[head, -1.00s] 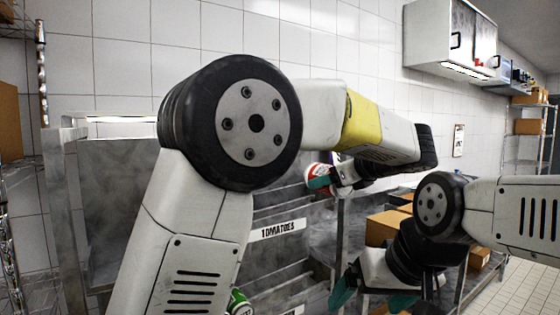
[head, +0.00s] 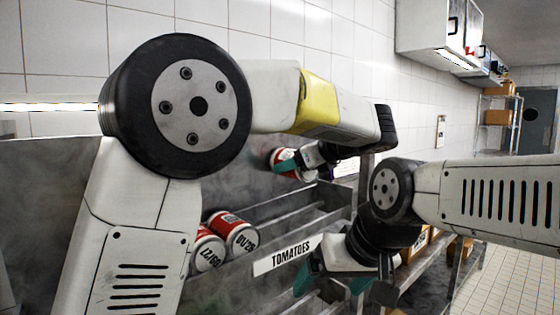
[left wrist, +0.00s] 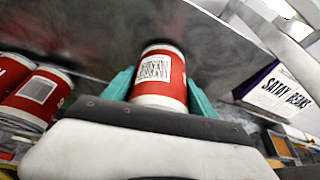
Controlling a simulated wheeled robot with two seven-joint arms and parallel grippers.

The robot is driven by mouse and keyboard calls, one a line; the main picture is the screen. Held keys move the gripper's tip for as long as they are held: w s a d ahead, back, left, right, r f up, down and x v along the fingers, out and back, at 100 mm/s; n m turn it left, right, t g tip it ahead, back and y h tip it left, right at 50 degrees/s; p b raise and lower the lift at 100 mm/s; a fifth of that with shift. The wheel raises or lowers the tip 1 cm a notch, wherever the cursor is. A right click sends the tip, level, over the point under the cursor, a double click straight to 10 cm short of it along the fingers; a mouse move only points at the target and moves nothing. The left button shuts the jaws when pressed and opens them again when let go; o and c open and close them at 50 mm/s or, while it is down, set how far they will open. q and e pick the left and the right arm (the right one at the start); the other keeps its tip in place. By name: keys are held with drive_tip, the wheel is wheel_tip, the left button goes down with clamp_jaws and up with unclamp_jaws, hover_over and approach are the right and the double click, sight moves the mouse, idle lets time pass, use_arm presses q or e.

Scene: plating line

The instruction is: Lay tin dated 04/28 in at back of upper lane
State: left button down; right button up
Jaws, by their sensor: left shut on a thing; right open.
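My left gripper (head: 296,163) is shut on a red and white tin (head: 280,160) and holds it in the air over the rack. In the left wrist view the tin (left wrist: 160,72) sits between the teal fingers (left wrist: 160,92), with a barcode facing the camera; its date cannot be read. Two red tins lie on their sides in the upper lane, a nearer one (head: 206,252) and one beside it (head: 234,235), both left of the held tin. My right gripper (head: 334,284) is open and empty, in front of the rack below the TOMATOES label.
The sloped metal rack carries a white TOMATOES label (head: 290,254) on its front. My left arm hides part of the rack. Cartons (head: 415,245) stand on shelving at right.

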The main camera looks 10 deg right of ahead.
use_arm(q)
wheel_tip(320, 180, down, 11)
idle(0.9)
drive_tip(key=shift+r, duration=0.1)
drive_tip(key=shift+c, duration=1)
unclamp_jaws()
drive_tip(key=shift+s, duration=0.15)
